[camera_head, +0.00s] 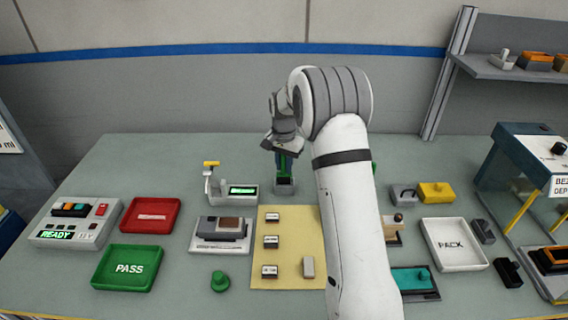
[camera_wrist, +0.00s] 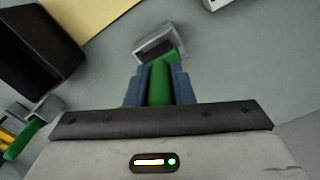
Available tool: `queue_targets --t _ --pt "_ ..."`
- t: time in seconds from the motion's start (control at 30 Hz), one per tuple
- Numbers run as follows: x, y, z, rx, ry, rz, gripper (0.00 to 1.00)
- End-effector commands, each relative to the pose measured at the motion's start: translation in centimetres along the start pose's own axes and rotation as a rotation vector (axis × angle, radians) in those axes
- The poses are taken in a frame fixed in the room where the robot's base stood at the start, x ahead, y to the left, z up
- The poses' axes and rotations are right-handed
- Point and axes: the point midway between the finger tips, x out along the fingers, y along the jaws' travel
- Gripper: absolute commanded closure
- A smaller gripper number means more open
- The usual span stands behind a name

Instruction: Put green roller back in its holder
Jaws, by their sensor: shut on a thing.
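The green roller (camera_head: 285,164) is upright between the fingers of my gripper (camera_head: 285,152), at the back middle of the table. In the wrist view my gripper (camera_wrist: 160,88) is shut on the green roller (camera_wrist: 160,84), one blue-grey finger on each side. The small grey holder (camera_head: 284,187) stands on the table directly below the roller. In the wrist view the holder (camera_wrist: 151,45) is just beyond the fingertips, and the roller's green end overlaps its edge. I cannot tell how far the roller's end is inside the holder.
A grey device with a green display (camera_head: 242,191) stands close left of the holder. A yellow mat (camera_head: 290,256) with small blocks lies in front. Red (camera_head: 151,216) and green (camera_head: 128,268) trays are at left, a white tray (camera_head: 455,245) at right. My arm hides part of the table.

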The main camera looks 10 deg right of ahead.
Motion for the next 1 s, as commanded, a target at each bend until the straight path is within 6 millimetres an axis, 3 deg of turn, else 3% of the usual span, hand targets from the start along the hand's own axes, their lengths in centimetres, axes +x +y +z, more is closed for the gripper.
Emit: queue_targets --t 1.0 --pt "2.7 0.0 0.0 0.000 0.000 0.000 1.00"
